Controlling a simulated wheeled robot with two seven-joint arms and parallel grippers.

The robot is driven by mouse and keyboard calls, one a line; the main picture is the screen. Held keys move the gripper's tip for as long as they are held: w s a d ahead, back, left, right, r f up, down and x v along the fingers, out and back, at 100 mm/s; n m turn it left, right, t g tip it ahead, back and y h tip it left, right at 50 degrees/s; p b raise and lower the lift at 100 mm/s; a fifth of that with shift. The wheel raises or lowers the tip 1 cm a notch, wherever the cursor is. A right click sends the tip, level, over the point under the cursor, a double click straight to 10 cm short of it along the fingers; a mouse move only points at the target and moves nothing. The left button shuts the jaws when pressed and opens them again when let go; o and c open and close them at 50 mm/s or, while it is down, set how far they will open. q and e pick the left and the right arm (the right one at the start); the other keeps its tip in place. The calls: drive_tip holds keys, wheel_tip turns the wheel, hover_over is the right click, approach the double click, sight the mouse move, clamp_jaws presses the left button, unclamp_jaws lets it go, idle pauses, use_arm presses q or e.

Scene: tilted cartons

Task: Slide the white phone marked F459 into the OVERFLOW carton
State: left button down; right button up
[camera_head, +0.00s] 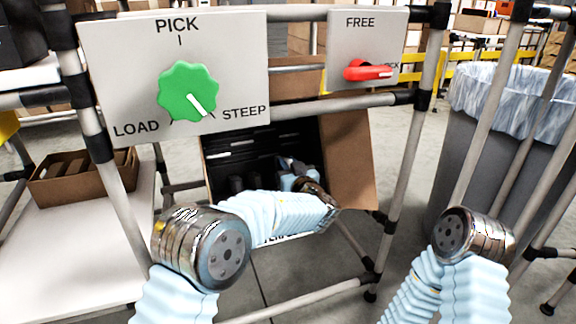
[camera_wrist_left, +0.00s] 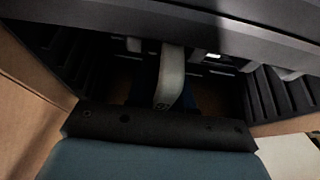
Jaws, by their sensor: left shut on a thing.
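My left arm reaches into a tilted carton with a dark, ribbed interior (camera_head: 225,150) and a brown side (camera_head: 349,155). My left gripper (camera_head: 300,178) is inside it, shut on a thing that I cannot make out. Neither the white phone nor the marking F459 can be made out. The carton's front label is mostly hidden by my arm, so I cannot read OVERFLOW on it. My right arm shows at the lower right, but its gripper is out of view.
A green knob (camera_head: 188,92) on a panel points to STEEP. A red lever (camera_head: 367,71) points right, over the partly covered LOCK marking. Grey rack tubes frame the carton. A lined bin (camera_head: 455,170) stands right; a brown box (camera_head: 80,177) sits on a white shelf left.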

use_arm(q)
drive_tip(key=shift+w+a+f, duration=0.15)
drive_tip(key=shift+w, duration=0.25)
idle(0.3)
drive_tip(key=c, duration=0.9)
unclamp_jaws()
drive_tip(key=shift+c, duration=0.2)
drive_tip(key=s+d+r, duration=0.2)
drive_tip(key=s+r, duration=0.1)
drive_tip(key=s, duration=0.4)
drive_tip(key=shift+s+d+r, duration=0.3)
drive_tip(key=shift+s+r, duration=0.1)
